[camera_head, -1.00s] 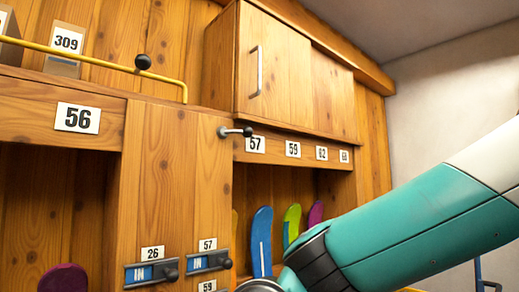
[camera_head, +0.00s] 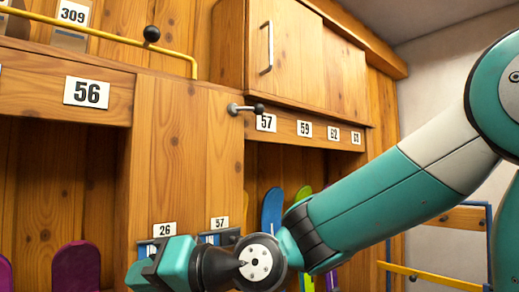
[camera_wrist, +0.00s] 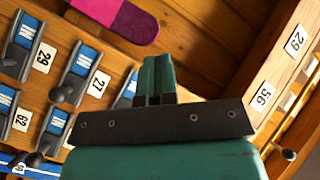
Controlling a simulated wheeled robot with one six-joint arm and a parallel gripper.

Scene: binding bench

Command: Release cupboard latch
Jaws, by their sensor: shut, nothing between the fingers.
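The wooden cupboard (camera_head: 290,60) is at the top of the head view, its doors closed, with an upright metal bar handle (camera_head: 268,47).
A yellow rail with a black knob (camera_head: 152,33) runs along the upper left. Several blue-labelled slots with black knobs (camera_wrist: 58,94) and a magenta board (camera_wrist: 120,14) show in the wrist view. Coloured boards stand in the open bays. Space before the lever is clear.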

